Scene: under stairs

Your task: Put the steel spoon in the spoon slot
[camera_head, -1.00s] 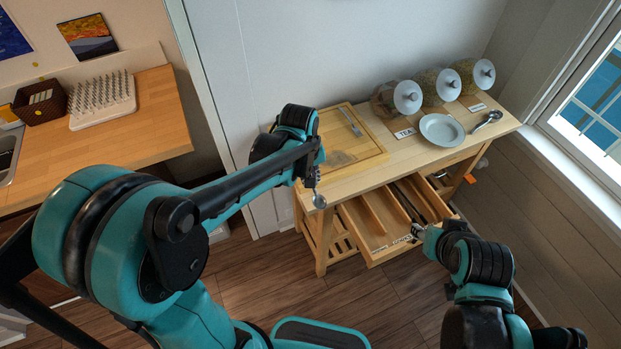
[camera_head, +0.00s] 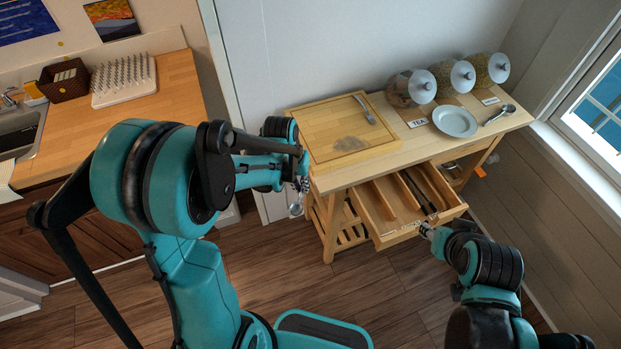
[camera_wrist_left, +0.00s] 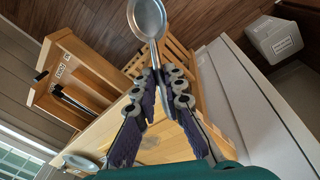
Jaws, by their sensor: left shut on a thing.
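The steel spoon (camera_head: 296,209) hangs bowl-down from my left gripper (camera_head: 301,184), which is shut on it just left of the wooden table. In the left wrist view the spoon (camera_wrist_left: 148,18) sticks out beyond the closed fingertips (camera_wrist_left: 157,78), over the floor. The open drawer (camera_head: 382,239) is right of the spoon, apart from it; wooden dividers split it into slots, and dark long items lie on its right side. Labels mark its front, but I cannot read which is the spoon slot. My right gripper (camera_head: 427,231) is at the drawer front; its jaws are too small to read.
On the table, a framed board (camera_head: 322,146) holds a fork (camera_head: 364,109). A counter (camera_head: 176,98) is at left. Bare floor lies in front of the drawer.

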